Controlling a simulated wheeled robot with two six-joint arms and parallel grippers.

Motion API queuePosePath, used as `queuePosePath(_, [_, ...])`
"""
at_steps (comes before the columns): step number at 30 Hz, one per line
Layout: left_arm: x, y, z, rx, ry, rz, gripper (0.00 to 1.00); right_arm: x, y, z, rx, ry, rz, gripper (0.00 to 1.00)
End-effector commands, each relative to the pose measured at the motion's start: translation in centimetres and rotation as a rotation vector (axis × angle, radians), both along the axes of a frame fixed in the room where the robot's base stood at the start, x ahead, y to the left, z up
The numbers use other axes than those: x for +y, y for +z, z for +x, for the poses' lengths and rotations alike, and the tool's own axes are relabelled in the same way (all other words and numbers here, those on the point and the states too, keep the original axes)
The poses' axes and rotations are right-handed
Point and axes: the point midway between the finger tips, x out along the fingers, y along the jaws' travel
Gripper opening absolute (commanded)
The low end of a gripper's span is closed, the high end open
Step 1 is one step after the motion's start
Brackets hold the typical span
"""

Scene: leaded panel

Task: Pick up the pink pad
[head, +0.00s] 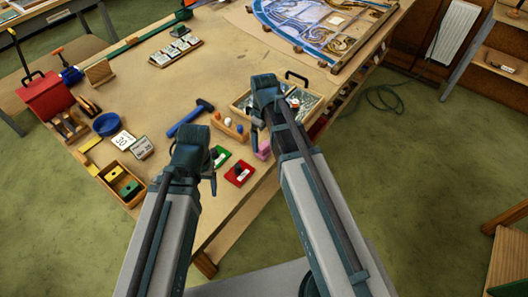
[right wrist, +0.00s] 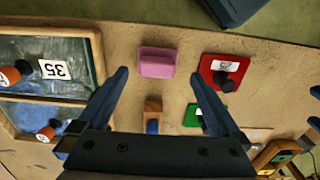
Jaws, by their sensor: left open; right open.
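The pink pad (head: 264,150) lies on the workbench near its front edge, partly hidden by my right arm in the head view. In the right wrist view the pink pad (right wrist: 157,62) lies whole on the bench, ahead of and between the fingertips. My right gripper (right wrist: 158,78) is open with nothing between its fingers. It also shows in the head view (head: 260,115), just above the pad. My left gripper (head: 208,168) is open and empty over the bench, left of the red and green pads.
A red pad (right wrist: 226,73) with a black knob lies beside the pink pad, with a green pad (head: 219,156) near it. A wooden peg block (head: 229,128) and a glass tray (right wrist: 52,65) are close by. A blue hammer (head: 190,117) lies further left.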

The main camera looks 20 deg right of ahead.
Motion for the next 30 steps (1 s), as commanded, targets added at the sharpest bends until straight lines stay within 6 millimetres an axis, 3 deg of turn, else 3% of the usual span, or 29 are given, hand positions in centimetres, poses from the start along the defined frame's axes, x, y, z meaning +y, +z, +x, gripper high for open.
queuePosePath(14, [0.0,-5.0,0.0,0.0,0.001,0.0,0.72,-0.1,-5.0,0.5,0.0,0.0,0.0,1.0])
queuePosePath(23, [0.0,-5.1,0.0,0.0,0.001,0.0,0.72,-0.1,-5.1,0.5,0.0,0.0,0.0,1.0])
queuePosePath(30, [0.0,-5.1,0.0,0.0,0.001,0.0,0.72,-0.1,-5.1,0.5,0.0,0.0,0.0,0.6])
